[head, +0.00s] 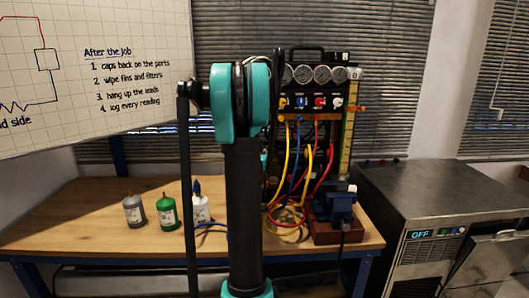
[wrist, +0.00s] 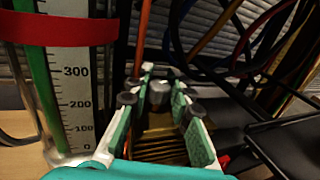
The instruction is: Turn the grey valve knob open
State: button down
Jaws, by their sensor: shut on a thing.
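The grey valve knob (wrist: 158,96) shows in the wrist view, between the far ends of my gripper's fingers. My gripper (wrist: 163,85) has green-padded fingers on both sides of the knob and is shut on it. Brass-coloured ridges show below the knob, between the fingers. In the head view the gauge rig (head: 323,99) stands at the back of the bench, with several round gauges and coloured valve fittings. My arm covers its left part in that view, and I cannot make out the grey knob or my gripper's fingertips there.
A graduated column (wrist: 76,90) with a red band (wrist: 62,31) stands close left of my gripper. Hoses (wrist: 262,40) loop on the right. The wooden bench (head: 95,205) holds several bottles (head: 166,210) and a blue device (head: 334,204). A metal machine (head: 425,205) stands right.

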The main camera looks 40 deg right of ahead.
jog(key=shift+n+t+y, duration=1)
jog(key=shift+t+y, duration=0.1)
jog(key=c, duration=1.3)
grip_release()
jog(key=v, duration=1.2)
jog(key=shift+s+d, duration=0.1)
